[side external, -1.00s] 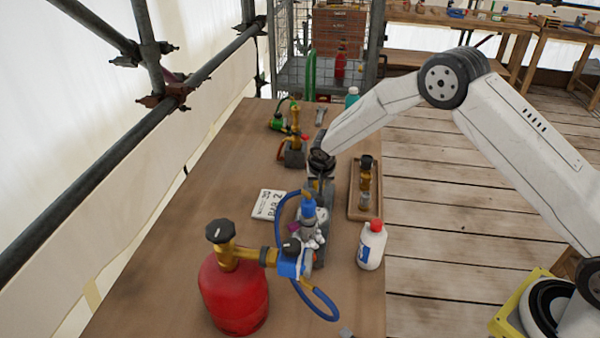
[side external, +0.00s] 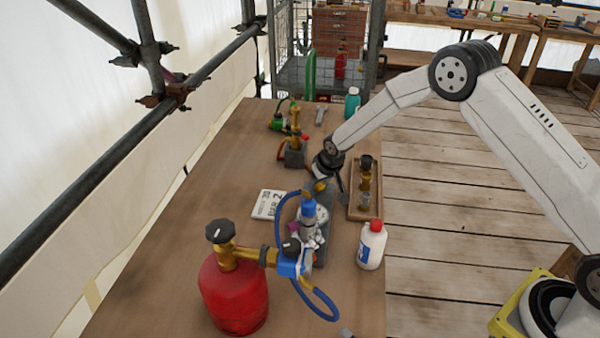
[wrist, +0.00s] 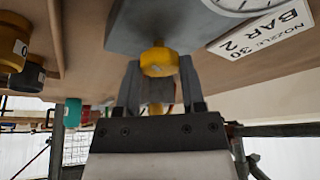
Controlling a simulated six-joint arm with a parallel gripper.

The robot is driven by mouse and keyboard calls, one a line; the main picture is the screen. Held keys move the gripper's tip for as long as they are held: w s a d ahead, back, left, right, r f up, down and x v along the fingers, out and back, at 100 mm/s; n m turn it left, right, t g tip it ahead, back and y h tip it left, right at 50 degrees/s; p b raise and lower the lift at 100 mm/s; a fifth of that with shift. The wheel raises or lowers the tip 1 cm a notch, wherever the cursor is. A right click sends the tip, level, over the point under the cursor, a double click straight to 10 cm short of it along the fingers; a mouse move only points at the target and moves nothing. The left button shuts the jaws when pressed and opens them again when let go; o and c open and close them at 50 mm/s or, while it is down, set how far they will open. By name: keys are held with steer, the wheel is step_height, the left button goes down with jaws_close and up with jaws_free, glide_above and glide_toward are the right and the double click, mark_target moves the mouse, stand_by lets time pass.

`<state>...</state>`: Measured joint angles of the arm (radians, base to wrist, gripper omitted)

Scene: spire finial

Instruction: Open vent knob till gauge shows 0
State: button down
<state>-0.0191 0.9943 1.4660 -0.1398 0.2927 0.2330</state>
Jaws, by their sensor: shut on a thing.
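A yellow knob (wrist: 158,60), which looks like the vent knob, sits on the end of a grey block (wrist: 150,22) in the wrist view. My gripper (wrist: 160,72) is shut on this knob, one finger on each side. Part of a white round gauge (wrist: 238,4) shows at the top edge of the wrist view, with its reading cut off. In the side external view my gripper (side external: 323,184) is at the far end of the grey block, behind the blue-topped fitting (side external: 308,207); the knob is mostly hidden there.
A red gas cylinder (side external: 234,292) with a blue hose (side external: 277,225) stands in front. A white bottle (side external: 371,247) and a wooden tray (side external: 354,208) with a brass torch are on the right. A sign (side external: 268,204) lies left of the block.

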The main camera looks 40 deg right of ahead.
steer(key=shift+n+y, duration=0.3)
steer(key=shift+n, duration=0.4)
steer(key=shift+c, duration=1)
jaws_free()
steer(key=shift+r, duration=0.1)
steer(key=v, duration=0.7)
steer(key=shift+r, duration=0.3)
steer(key=shift+s, duration=0.25)
